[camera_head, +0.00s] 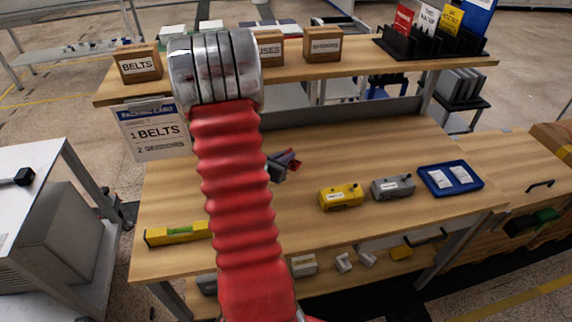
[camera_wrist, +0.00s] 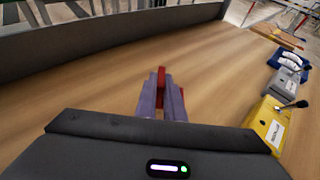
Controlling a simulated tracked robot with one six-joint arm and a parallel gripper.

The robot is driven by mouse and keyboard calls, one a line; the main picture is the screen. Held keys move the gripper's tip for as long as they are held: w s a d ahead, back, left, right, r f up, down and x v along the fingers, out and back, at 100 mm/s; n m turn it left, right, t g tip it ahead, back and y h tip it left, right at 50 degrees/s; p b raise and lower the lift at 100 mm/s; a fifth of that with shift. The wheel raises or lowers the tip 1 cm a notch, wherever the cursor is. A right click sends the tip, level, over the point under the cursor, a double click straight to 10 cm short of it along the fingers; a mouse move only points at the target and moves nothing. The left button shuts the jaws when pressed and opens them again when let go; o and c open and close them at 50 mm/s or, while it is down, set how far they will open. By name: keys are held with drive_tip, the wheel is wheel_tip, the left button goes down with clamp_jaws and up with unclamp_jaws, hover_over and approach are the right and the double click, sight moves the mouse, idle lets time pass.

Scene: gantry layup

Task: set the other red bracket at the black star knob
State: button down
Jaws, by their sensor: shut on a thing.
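My gripper (camera_head: 288,160) is above the wooden bench, partly hidden behind my red sleeved arm in the head view. In the wrist view, its two purple-grey fingers (camera_wrist: 161,100) are shut on a red piece (camera_wrist: 161,76), which looks like the red bracket. A little red also shows at the fingertips in the head view (camera_head: 295,163). The bench surface below the gripper is bare. I cannot make out a black star knob for certain; a small black item (camera_head: 18,177) lies on the grey table at far left.
The bench (camera_head: 400,150) holds a yellow box (camera_head: 341,196), a grey box (camera_head: 393,186), a blue tray (camera_head: 450,179) and a yellow level (camera_head: 178,234). A raised shelf (camera_head: 370,58) with labelled bins runs along the back. Bench middle is clear.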

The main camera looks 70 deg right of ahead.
drive_tip(key=shift+f, duration=1.85)
drive_tip(key=shift+f, duration=0.1)
drive_tip(key=c, duration=1.9)
unclamp_jaws()
drive_tip(key=shift+o, duration=0.2)
drive_tip(key=shift+w+a, duration=0.1)
drive_tip(key=v, duration=1.2)
